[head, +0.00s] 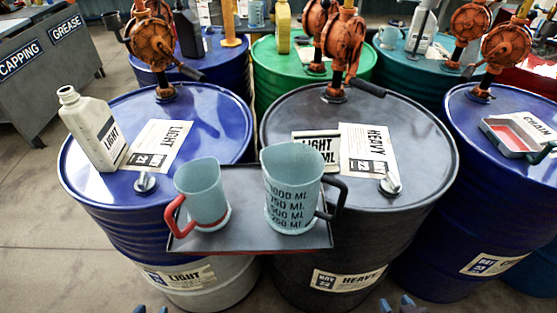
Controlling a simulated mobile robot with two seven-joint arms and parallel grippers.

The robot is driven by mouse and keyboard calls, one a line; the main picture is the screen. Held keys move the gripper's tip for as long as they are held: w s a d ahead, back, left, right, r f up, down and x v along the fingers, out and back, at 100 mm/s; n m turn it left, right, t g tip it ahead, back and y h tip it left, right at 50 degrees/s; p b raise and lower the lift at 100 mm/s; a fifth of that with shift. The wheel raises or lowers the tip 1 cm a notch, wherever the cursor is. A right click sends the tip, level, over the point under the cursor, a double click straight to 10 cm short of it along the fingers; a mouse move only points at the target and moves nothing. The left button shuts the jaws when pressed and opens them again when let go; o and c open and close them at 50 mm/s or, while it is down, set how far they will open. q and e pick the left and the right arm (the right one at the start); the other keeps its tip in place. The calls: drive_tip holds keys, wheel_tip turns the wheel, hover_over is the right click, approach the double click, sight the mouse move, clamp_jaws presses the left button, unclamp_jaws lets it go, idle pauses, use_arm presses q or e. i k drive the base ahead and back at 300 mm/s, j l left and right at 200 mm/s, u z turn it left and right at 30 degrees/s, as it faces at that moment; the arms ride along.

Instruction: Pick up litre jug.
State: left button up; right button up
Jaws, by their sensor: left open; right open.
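The litre jug (291,188) is pale blue-grey with a black handle on its right side and printed marks up to 1000 ML. It stands upright on the right part of a dark tray (250,243) in front of the blue and black drums. A smaller jug (203,192) with a red handle stands to its left on the tray. Only the tips of my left gripper (151,309) show at the bottom edge, open, left of and nearer than the tray. My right gripper (400,305) also shows only its tips, open and empty, below and right of the litre jug.
A white LIGHT bottle (94,131) stands on the blue drum (210,97). Labels and a tap lie on the black drum (425,125). Orange hand pumps (342,50) rise behind. A red-lined tray (518,134) sits on the right drum. Floor is clear at lower left.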

sight(294, 172)
drive_tip(key=k+j+u, duration=0.45)
drive_tip(key=k+j, duration=0.25)
drive_tip(key=k, duration=0.1)
